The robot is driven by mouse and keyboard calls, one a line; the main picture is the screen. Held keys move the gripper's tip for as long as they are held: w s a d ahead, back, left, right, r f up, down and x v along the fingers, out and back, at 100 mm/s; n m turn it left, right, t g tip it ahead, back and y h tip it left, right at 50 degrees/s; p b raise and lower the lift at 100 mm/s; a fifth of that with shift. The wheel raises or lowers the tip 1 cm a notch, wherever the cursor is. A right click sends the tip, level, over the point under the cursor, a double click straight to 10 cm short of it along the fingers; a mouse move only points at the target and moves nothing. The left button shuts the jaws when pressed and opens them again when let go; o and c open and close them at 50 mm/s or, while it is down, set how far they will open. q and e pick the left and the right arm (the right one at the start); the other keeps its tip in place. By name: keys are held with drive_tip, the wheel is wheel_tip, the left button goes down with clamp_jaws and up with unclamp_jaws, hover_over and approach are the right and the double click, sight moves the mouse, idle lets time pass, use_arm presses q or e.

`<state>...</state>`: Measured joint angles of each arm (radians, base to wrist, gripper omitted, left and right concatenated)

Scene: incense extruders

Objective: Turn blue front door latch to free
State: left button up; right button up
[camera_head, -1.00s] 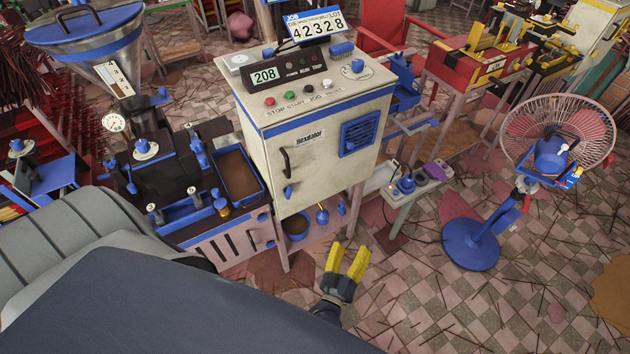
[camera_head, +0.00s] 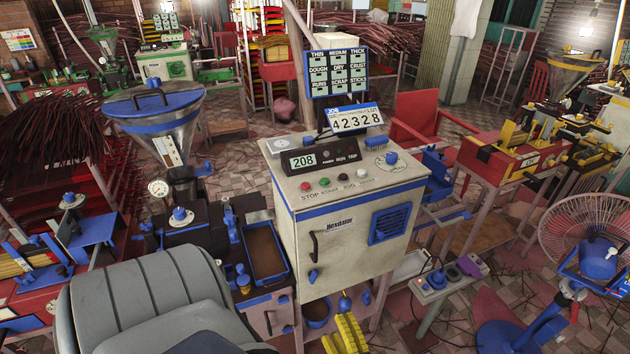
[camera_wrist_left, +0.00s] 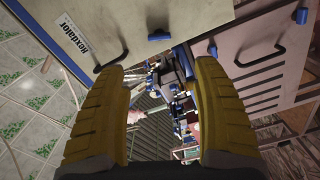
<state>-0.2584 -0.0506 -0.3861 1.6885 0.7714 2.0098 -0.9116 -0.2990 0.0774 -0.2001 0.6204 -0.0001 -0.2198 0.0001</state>
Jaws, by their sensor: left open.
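The blue front door latch (camera_head: 313,275) is a small blue piece on the cream cabinet door (camera_head: 341,251), just below the black door handle (camera_head: 314,246). In the left wrist view, the blue latch (camera_wrist_left: 158,35) shows at the top on the door, above the gap between my fingers. My left gripper (camera_head: 342,331) has yellow fingers and is open and empty. In the head view it appears below and right of the latch, apart from it. In the left wrist view its two fingers (camera_wrist_left: 163,72) stand wide apart. My right gripper is not in view.
A blue vent (camera_head: 390,222) is on the door's right side. The dark extruder with a blue-rimmed hopper (camera_head: 152,105) stands left of the cabinet. A low stand with a socket strip (camera_head: 437,280) and a fan (camera_head: 588,240) are at the right.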

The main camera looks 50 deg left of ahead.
sight(314, 280)
use_arm(q)
drive_tip(key=x, duration=1.6)
drive_tip(key=shift+w+a, duration=0.1)
drive_tip(key=shift+a, duration=0.3)
clamp_jaws()
